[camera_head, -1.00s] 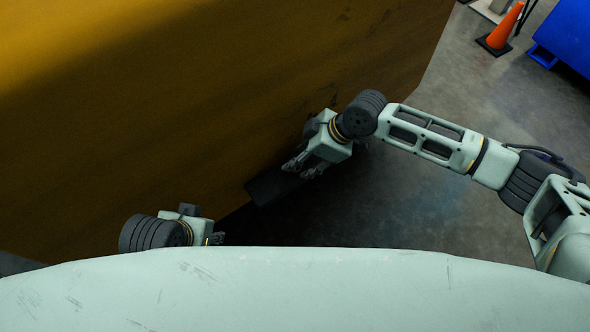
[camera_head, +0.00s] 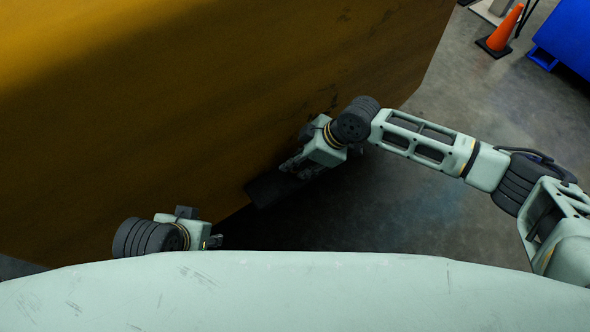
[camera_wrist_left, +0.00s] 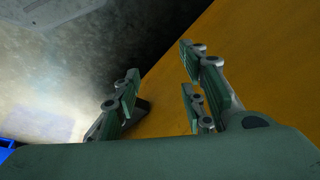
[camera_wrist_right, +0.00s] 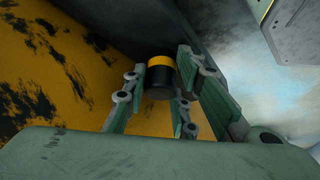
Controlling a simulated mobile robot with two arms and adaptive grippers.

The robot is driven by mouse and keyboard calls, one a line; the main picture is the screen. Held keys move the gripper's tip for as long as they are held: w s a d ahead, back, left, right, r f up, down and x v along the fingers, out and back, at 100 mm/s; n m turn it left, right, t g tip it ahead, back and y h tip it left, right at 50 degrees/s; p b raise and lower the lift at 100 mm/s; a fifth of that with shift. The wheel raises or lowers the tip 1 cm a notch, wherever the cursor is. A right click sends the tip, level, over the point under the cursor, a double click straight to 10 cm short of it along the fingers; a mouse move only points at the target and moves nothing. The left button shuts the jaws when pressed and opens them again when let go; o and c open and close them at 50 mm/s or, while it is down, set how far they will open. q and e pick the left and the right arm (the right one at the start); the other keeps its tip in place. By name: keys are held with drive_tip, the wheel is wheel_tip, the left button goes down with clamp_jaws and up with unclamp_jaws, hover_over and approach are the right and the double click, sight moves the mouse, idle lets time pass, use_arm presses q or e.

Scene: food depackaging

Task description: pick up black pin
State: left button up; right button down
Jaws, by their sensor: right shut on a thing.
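The black pin (camera_wrist_right: 157,84) shows in the right wrist view as a short black cylinder with a yellow band, under a dark overhanging part. My right gripper (camera_head: 298,168) is shut on it beside the yellow body; the pin sits between the fingers (camera_wrist_right: 158,92). In the head view the pin cannot be made out. My left gripper (camera_head: 213,242) is at the lower left, partly hidden by my pale green body. In the left wrist view its fingers (camera_wrist_left: 160,92) are apart with nothing between them.
A large yellow body (camera_head: 180,100) fills the left and top of the head view. A dark block (camera_head: 268,190) juts from its lower edge near my right gripper. An orange cone (camera_head: 502,30) and a blue object (camera_head: 565,38) stand far right on open grey floor.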

drive_tip(key=shift+r, duration=0.1)
idle(0.4)
